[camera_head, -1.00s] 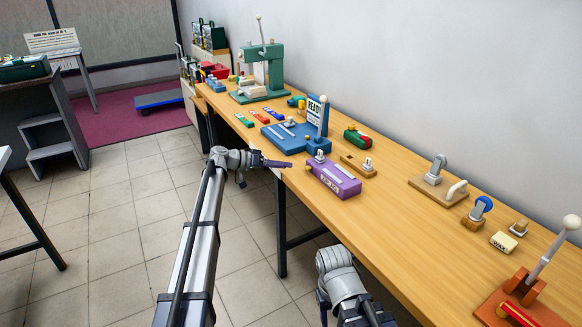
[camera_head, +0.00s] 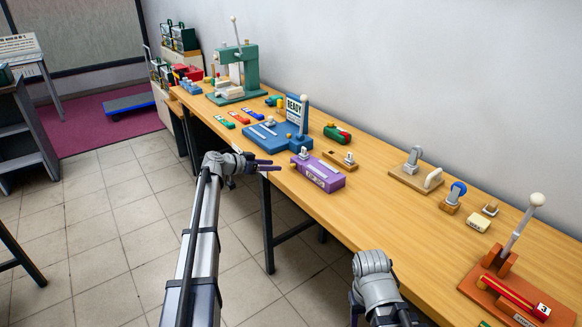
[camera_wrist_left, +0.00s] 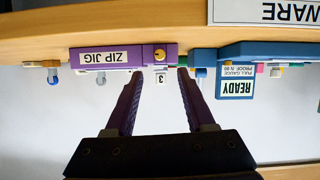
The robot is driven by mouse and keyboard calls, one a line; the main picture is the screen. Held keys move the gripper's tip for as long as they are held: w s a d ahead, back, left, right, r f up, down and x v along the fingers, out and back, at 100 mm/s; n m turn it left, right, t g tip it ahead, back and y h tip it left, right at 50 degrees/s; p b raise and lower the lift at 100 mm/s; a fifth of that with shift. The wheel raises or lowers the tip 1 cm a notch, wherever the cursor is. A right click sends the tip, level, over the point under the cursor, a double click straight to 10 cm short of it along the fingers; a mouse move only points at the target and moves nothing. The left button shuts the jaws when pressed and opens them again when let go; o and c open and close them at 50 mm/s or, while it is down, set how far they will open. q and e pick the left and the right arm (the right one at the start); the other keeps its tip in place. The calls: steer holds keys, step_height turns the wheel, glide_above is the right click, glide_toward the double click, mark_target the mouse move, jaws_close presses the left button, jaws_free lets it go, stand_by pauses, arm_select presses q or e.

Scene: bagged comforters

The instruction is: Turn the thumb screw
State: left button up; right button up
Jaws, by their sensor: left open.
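The purple zip jig (camera_head: 318,175) lies at the near edge of the wooden bench. A small yellow round knob, which looks like the thumb screw, shows on the jig's side in the left wrist view (camera_wrist_left: 160,54); that view is upside down. A grey piece with a tag marked 3 (camera_wrist_left: 161,78) stands by it. My left gripper (camera_head: 279,167) is open and empty, just left of the jig in the head view. In the left wrist view its fingers (camera_wrist_left: 161,73) point at the knob, one either side, apparently without touching. My right arm (camera_head: 375,280) is at bottom centre; its jaws are unclear.
A blue fixture with a READY sign (camera_head: 296,108) stands beyond the jig. A wooden block with a grey part (camera_head: 340,160) and a green-and-red item (camera_head: 337,132) lie nearby. An orange lever press (camera_head: 500,280) is at the right.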

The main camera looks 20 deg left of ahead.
mark_target(286, 174)
arm_select(q)
steer(key=b+x, duration=0.2)
steer(key=x, duration=0.5)
steer(key=shift+w+d+b, duration=0.15)
steer(key=shift+w+b, duration=0.05)
steer(key=shift+b, duration=0.2)
jaws_close()
